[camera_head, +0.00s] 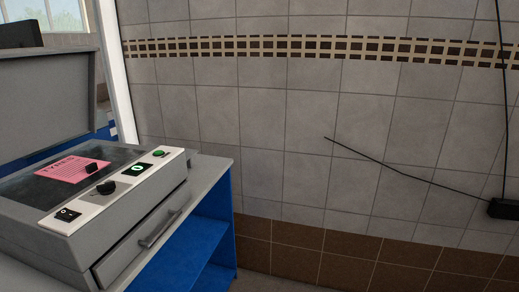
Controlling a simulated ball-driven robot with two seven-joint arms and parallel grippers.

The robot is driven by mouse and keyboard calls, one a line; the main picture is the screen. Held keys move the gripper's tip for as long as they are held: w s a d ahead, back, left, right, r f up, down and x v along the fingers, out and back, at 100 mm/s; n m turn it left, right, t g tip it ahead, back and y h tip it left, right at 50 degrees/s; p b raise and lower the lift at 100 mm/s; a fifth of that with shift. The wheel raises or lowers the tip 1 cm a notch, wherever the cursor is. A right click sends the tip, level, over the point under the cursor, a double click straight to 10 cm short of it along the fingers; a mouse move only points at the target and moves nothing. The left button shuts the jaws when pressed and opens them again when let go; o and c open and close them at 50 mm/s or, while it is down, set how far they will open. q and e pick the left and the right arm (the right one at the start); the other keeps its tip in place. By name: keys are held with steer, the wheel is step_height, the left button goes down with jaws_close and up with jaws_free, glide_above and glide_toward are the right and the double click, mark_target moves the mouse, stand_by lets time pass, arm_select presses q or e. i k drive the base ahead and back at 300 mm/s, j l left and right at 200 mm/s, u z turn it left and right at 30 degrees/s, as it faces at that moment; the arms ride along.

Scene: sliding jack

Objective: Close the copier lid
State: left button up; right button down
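The copier (60,243) is a grey box at the left edge, partly cut off by the frame. Its lid (45,97) is a grey panel standing raised at the back of the copier. The dark glass bed (38,190) is exposed, and a pink sheet (72,169) with printed text lies on it. A white control strip (118,189) with a black knob, green buttons and a black switch runs along the near right edge. A drawer front with a handle (160,229) is below it. Neither of my grippers is in view.
The copier stands on a grey-topped blue cabinet (195,262) with open shelves. A tiled wall (300,130) is behind. A black cable (410,175) runs along the wall to a dark box (504,208) at the right. The floor space right of the cabinet looks clear.

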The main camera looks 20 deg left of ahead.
mark_target(48, 95)
steer(key=i+u, duration=0.2)
steer(key=u, duration=0.3)
steer(key=i+u, duration=0.2)
steer(key=u, duration=0.25)
steer(key=i+u, duration=0.25)
steer(key=u, duration=0.25)
steer(key=i+l+u, duration=0.15)
steer(key=u, duration=0.3)
steer(key=i+l+u, duration=0.15)
steer(key=l+u, duration=0.15)
steer(key=u, duration=0.2)
